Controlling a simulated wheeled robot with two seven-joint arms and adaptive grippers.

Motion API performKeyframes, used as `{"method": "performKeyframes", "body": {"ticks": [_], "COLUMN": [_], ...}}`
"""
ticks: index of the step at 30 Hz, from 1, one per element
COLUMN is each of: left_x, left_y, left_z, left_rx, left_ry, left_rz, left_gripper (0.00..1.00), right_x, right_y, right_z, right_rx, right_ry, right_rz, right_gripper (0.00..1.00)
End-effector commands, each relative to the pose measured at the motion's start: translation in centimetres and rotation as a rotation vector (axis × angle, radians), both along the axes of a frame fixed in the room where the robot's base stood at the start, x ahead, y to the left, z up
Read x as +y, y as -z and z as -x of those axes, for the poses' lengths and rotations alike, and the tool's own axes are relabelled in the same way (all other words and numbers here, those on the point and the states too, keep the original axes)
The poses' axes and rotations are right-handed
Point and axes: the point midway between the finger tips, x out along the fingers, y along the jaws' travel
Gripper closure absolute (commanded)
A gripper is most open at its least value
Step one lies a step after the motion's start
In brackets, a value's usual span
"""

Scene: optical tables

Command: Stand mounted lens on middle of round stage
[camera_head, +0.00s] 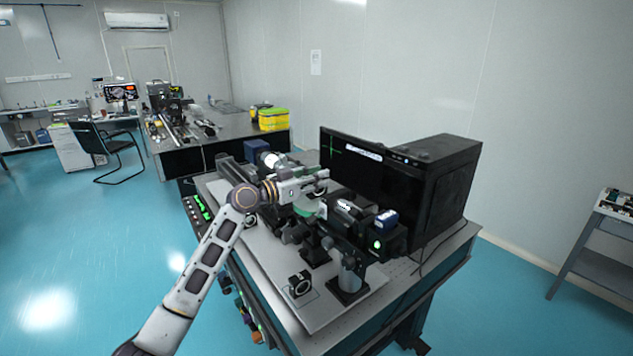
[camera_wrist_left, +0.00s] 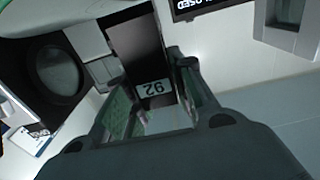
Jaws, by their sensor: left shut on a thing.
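My left gripper (camera_head: 312,184) reaches in from the left over the crowded optical table. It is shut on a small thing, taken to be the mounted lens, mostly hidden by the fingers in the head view. In the left wrist view the fingers (camera_wrist_left: 160,105) close around a dark piece with a "92" label (camera_wrist_left: 155,88). Below the gripper a greenish round surface (camera_head: 304,208), apparently the round stage, shows partly among black mounts. I cannot tell whether the held thing touches it. My right gripper is not in view.
A small black square mount with a round opening (camera_head: 300,284) stands on the bare front plate. A black monitor and case (camera_head: 432,180) stand behind. Black posts and a device with a green light (camera_head: 377,244) crowd the right. A dark round lens-like part (camera_wrist_left: 57,70) is close in the wrist view.

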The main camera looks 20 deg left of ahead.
Motion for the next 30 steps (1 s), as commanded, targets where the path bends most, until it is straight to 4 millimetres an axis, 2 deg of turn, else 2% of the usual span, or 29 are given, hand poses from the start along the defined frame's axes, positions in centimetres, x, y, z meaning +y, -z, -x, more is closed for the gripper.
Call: {"method": "performKeyframes", "body": {"ticks": [4,19,20,24,30], "left_x": [-0.01,0.01,0.0,0.0,0.01], "left_y": [0.97,1.33,1.38,1.34,1.34], "left_z": [0.04,0.02,0.02,0.02,0.02], "left_rx": [-0.001,-0.002,0.0,0.0,0.0], "left_ry": [0.0,0.0,0.0,0.0,0.0], "left_rz": [0.002,0.001,0.001,0.001,0.001], "left_gripper": [1.0,1.0,0.73,0.55,0.54], "right_x": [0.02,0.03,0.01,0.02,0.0], "right_y": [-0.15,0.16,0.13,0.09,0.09], "right_z": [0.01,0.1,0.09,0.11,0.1], "right_rx": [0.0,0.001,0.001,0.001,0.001], "right_ry": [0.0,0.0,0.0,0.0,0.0], "right_rz": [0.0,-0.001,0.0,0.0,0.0], "right_gripper": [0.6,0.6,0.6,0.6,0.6]}}
